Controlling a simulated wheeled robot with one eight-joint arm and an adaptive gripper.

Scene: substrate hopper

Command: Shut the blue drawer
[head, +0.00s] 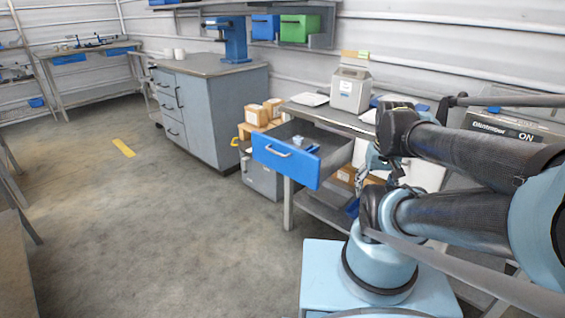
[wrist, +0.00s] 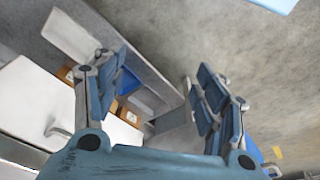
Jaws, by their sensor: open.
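The blue drawer (head: 285,163) stands pulled out from the workbench in the head view. Its blue front has a pale bar handle (head: 277,150), and small items lie inside its grey box. My gripper (head: 365,172) is right of the drawer, apart from its front and partly hidden by my arm. In the wrist view my gripper (wrist: 163,80) has its fingers spread wide with nothing between them. Blue patches show behind the fingers there; I cannot tell whether they belong to the drawer.
The workbench (head: 325,116) carries a white box (head: 350,90) and trays. A grey cabinet (head: 215,110) is farther back. The floor (head: 150,220) in front is clear.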

